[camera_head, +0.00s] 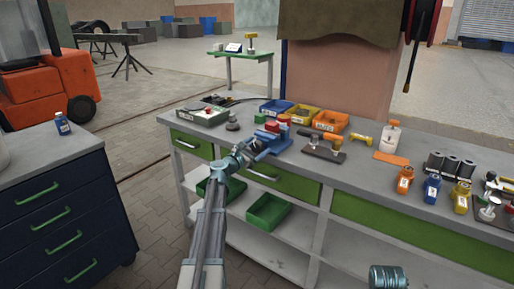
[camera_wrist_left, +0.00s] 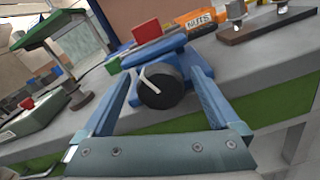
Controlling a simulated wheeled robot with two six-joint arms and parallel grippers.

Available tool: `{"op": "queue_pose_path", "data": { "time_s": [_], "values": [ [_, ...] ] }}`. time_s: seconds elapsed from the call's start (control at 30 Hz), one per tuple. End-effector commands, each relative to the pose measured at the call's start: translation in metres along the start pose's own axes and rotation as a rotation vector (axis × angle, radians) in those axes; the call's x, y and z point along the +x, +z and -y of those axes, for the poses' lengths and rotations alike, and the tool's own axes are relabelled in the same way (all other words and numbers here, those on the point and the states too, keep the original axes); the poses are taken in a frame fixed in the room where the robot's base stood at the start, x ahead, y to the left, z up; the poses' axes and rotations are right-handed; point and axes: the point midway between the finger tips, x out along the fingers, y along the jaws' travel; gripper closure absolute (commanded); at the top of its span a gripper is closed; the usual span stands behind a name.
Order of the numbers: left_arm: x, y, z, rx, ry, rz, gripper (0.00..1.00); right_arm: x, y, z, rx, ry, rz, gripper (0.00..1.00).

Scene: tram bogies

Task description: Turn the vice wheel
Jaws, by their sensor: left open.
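The blue vice (camera_head: 270,143) is fixed at the front edge of the grey workbench, with a red block on its top. Its dark round wheel (camera_wrist_left: 160,88) with a pale bar handle faces me in the left wrist view. The blue vice body (camera_wrist_left: 172,48) shows behind the wheel. My left gripper (camera_head: 242,156) reaches in from the front at the vice. In the left wrist view my left gripper (camera_wrist_left: 162,72) is open, with one finger on each side of the wheel. I cannot tell whether the fingers touch it.
Green trays (camera_head: 268,211) lie on the shelf below. A dark drawer cabinet (camera_head: 62,205) stands left, with open floor between.

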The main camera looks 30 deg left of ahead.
Motion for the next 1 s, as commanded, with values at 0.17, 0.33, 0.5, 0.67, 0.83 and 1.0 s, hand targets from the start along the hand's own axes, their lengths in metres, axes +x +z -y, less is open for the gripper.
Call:
{"op": "queue_pose_path", "data": {
  "time_s": [0.17,0.33,0.5,0.67,0.83,1.0],
  "values": [
    [-0.0001,0.0001,0.0002,0.0,0.0,0.0,0.04,0.0,0.0,0.0,0.0,0.0,0.0,0.5],
    [-0.0002,0.0001,0.0002,0.0,0.0,0.0,0.35,0.0,0.0,0.0,0.0,0.0,0.0,0.5],
    [-0.0002,0.0001,0.0002,0.0,-0.001,0.0,0.65,0.0,0.0,0.0,0.0,0.0,0.0,0.5],
    [-0.0003,0.0001,0.0003,0.0,-0.001,0.0,0.9,0.0,0.0,0.0,0.0,0.0,0.0,0.5],
    [-0.0003,0.0,0.0004,0.014,-0.001,0.0,0.9,0.0001,0.0,0.0,0.0,0.0,0.0,0.5],
    [-0.0004,0.0,0.0009,0.079,-0.001,0.0,0.9,0.0003,0.0,0.0,0.0,0.0,0.0,0.5]
  ]
}}
